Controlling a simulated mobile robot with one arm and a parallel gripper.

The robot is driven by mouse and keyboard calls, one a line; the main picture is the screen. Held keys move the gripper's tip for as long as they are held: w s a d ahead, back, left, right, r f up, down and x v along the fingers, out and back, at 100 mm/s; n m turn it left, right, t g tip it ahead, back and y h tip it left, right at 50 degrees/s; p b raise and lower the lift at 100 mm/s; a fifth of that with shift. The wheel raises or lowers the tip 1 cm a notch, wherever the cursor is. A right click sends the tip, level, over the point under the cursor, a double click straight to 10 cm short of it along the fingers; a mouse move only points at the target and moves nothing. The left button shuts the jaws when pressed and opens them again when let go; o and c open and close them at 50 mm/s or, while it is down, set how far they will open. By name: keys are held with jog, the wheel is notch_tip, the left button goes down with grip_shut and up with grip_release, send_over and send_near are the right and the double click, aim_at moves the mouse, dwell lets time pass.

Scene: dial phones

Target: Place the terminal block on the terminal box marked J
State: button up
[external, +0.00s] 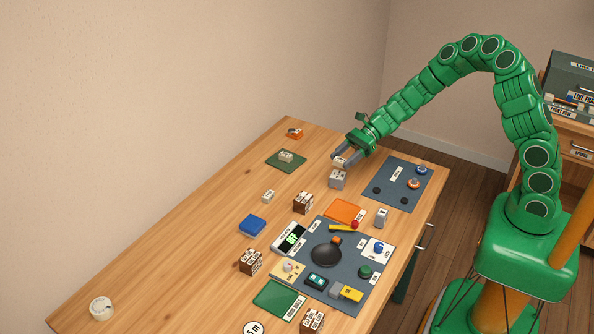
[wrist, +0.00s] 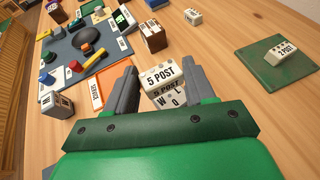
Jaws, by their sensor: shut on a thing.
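My gripper (external: 340,160) is shut on a white terminal block (wrist: 159,74) marked "5 POST", which shows between the grey fingers in the wrist view. In the external view a small grey box (external: 337,180) stands on the table just below the held block. I cannot tell whether the block touches it. In the wrist view lettered faces show below the block, partly hidden by my gripper. A brown box (external: 303,203), also in the wrist view (wrist: 152,36), stands nearby; another brown box (external: 250,262) is farther forward. I can read no J on any box.
A "2 POST" block (wrist: 281,53) lies on a green mat (wrist: 262,76). The table's left front is mostly clear.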

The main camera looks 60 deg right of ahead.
aim_at(341, 173)
jog(key=shift+w+f, duration=0.25)
jog(key=shift+f, duration=1.6)
jog(key=shift+f, duration=0.15)
jog(key=o, duration=1)
